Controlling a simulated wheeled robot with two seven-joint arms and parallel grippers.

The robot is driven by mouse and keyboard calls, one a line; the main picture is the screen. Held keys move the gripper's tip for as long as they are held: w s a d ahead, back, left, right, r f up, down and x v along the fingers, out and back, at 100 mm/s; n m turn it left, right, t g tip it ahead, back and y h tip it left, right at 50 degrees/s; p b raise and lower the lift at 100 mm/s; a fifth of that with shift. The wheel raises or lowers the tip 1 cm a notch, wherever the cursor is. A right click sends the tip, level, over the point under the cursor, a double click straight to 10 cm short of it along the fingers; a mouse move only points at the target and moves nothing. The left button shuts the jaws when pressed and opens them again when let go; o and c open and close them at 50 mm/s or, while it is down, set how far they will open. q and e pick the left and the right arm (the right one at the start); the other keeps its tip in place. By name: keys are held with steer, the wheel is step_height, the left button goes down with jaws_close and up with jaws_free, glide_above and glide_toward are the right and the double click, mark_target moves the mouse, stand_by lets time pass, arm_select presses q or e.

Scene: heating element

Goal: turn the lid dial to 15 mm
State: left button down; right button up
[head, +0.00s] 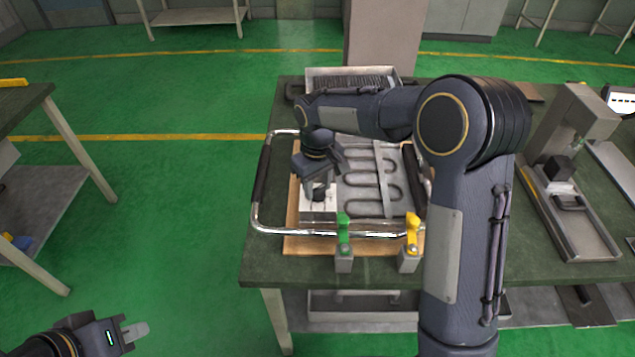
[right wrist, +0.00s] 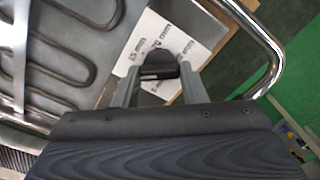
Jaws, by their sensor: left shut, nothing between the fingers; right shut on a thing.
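The lid dial is a black knob (right wrist: 160,66) on a white scale plate (right wrist: 150,35) at the left of the heating-element lid (head: 375,180). In the head view the dial (head: 319,195) is partly covered by my right gripper (head: 320,186). That gripper is shut on the dial, one finger on each side, as the right wrist view shows. Printed marks "15 mm" and "20 mm" show beyond the knob; another mark by the right finger is partly hidden. I cannot tell which mark the dial points to. My left gripper (head: 131,336) is shut and empty, low at the left, away from the table.
A chrome tube handle (head: 300,231) runs around the lid. A green clamp (head: 344,240) and a yellow clamp (head: 411,240) stand at the table's front edge. A grey press-like device (head: 570,170) stands at the right. Green floor is free left of the table.

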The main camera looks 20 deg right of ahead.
mark_target(318, 188)
steer(key=m, duration=0.3)
steer(key=shift+m, duration=0.4)
steer(key=shift+m+p, duration=0.45)
steer(key=shift+m, duration=1.35)
steer(key=o, duration=1)
step_height(318, 188, up, 8)
steer(key=shift+f, duration=0.2)
steer(key=shift+r, duration=0.1)
